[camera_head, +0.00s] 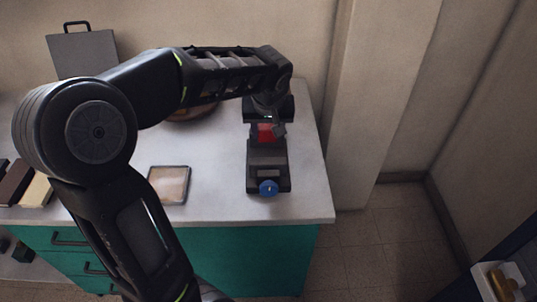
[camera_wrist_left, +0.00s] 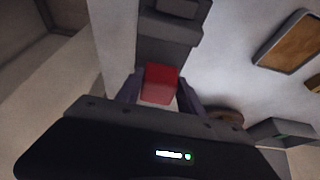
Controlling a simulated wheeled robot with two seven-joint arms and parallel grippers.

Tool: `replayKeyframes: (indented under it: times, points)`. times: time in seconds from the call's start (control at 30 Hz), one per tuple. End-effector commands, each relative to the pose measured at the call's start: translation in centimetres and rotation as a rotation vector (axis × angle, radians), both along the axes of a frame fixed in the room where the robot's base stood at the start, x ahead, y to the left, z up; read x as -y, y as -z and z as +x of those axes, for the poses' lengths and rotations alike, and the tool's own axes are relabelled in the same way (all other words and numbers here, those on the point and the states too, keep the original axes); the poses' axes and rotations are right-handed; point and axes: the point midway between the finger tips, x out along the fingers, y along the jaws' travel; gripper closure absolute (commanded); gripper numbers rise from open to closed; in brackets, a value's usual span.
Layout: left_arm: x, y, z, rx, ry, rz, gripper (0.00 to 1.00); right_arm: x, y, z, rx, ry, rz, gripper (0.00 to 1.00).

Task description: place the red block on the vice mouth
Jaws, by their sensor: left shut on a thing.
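The red block (camera_head: 265,132) is between the fingers of my left gripper (camera_head: 266,129), over the rear part of the vice. My left gripper is shut on it. In the left wrist view the red block (camera_wrist_left: 159,84) sits between the two dark fingers. The grey vice (camera_head: 267,160) stands near the right end of the counter, with a blue knob (camera_head: 268,187) at its front. The vice also shows in the left wrist view (camera_wrist_left: 168,40), just beyond the block. Whether the block touches the vice, I cannot tell. My right gripper is not in view.
A framed tan panel (camera_head: 169,184) lies on the white counter (camera_head: 220,205) left of the vice. A round brown object (camera_head: 192,112) is partly hidden behind my arm. A grey case (camera_head: 84,54) stands at the back left. A wall pillar (camera_head: 378,100) rises beyond the counter's right edge.

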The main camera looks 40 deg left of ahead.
Motion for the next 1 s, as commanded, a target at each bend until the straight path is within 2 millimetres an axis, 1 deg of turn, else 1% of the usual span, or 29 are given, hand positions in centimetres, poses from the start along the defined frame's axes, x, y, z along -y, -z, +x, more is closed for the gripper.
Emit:
replayKeyframes:
  times: [0.03, 0.1, 0.23, 0.3, 0.57, 0.67, 0.83, 0.9, 1.0]
  points:
    - [0.0, 1.1, -0.1, -0.005, 0.001, -0.002, 1.00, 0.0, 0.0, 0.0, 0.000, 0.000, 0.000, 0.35]
    - [0.0, 2.4, -0.1, -0.006, 0.000, -0.001, 1.00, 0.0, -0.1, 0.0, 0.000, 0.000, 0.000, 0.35]
    - [0.0, 4.1, -0.1, -0.003, 0.000, -0.001, 1.00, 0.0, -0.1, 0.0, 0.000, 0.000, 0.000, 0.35]
    - [0.0, 4.5, 0.0, -0.002, 0.001, 0.000, 1.00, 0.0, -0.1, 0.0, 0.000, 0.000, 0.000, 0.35]
    - [0.0, 4.5, 0.0, -0.001, -0.001, 0.000, 1.00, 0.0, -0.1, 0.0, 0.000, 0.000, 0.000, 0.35]
    - [0.0, 5.2, 0.0, -0.001, -0.001, -0.002, 1.00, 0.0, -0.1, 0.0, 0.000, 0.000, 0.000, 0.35]
    - [0.0, 7.6, -0.1, -0.003, 0.000, -0.001, 1.00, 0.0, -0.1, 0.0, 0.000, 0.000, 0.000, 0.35]
    - [0.0, 8.1, -0.1, -0.002, 0.000, 0.000, 1.00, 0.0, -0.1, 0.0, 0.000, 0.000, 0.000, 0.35]
    - [0.0, 8.2, 0.0, 0.001, -0.001, -0.001, 1.00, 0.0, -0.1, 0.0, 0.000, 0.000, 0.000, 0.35]
